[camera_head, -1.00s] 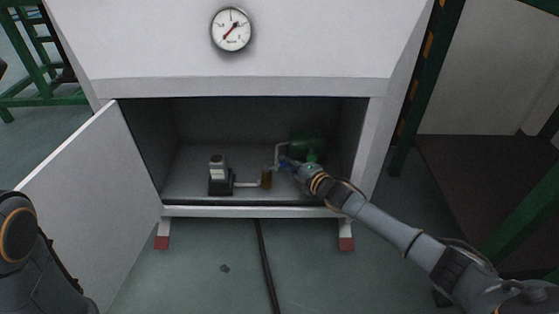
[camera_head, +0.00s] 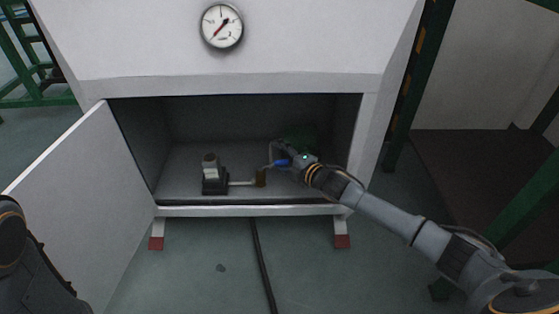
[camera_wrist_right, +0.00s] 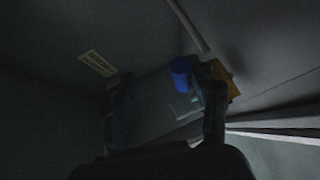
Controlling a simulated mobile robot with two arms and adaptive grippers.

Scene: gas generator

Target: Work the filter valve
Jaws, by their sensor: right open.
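The small blue valve handle (camera_head: 282,163) sits on the thin pipe inside the open cabinet, just above and right of the brass-coloured filter body (camera_head: 261,178). My right gripper (camera_head: 282,156) reaches in from the right and is at the handle. In the right wrist view, the blue handle (camera_wrist_right: 182,76) shows close to the right-hand finger of my open right gripper (camera_wrist_right: 165,100), with the orange-brown filter body (camera_wrist_right: 232,82) partly behind that finger. The wrist view is dark, and contact cannot be told. My left arm shows at the left edge, but its gripper is out of view.
The cabinet door (camera_head: 80,205) stands open on the left. A dark pump-like unit (camera_head: 214,178) stands on the cabinet floor. A green rounded part (camera_head: 304,138) is behind my right gripper. The cabinet's side wall and front lip bound the space. A pressure gauge (camera_head: 222,26) is above.

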